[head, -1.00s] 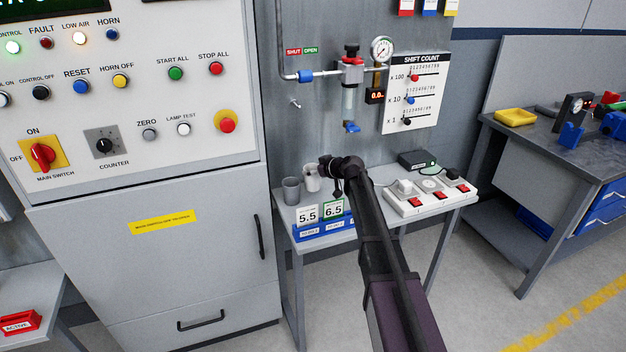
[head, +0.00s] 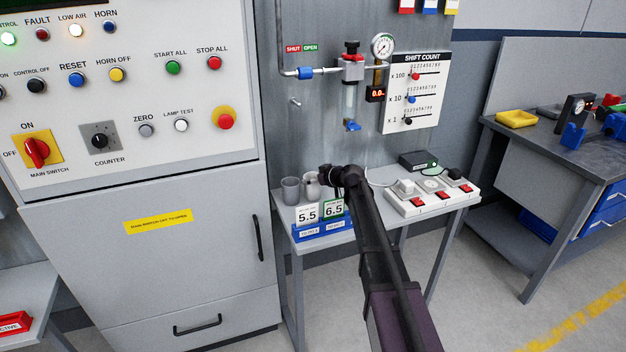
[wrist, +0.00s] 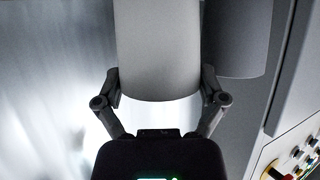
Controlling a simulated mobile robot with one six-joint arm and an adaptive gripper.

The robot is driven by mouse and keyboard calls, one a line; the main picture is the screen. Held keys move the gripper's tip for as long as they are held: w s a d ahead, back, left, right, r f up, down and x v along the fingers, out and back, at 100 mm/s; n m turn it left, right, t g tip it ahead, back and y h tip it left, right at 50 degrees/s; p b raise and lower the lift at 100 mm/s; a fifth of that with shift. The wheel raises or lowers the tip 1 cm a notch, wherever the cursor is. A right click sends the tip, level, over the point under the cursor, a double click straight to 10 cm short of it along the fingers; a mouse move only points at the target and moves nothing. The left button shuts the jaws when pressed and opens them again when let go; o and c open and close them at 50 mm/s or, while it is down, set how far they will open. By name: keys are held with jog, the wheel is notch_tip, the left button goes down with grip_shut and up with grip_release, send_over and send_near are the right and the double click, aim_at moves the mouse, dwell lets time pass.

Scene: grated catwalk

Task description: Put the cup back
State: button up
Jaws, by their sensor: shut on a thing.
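A light grey cup (head: 312,187) is between the fingers of my gripper (head: 321,180) over the back left of the small grey table (head: 375,212). In the wrist view the same cup (wrist: 158,55) fills the top middle, with a finger of my gripper (wrist: 160,88) pressed on each side. A second, darker grey cup (head: 290,190) stands on the table just left of the held one. It also shows behind and right of the held cup in the wrist view (wrist: 240,40). I cannot tell whether the held cup touches the table.
Sign cards 5.5 (head: 307,215) and 6.5 (head: 333,208) stand in a blue holder (head: 322,231) in front of the cups. A power strip (head: 430,196) and a black box (head: 418,161) are to the right. The control cabinet (head: 150,250) is close left.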

jog(key=shift+f, duration=0.2)
jog(key=o, duration=0.7)
jog(key=shift+r, duration=0.25)
jog(key=p+v, duration=0.5)
jog(key=v, duration=0.7)
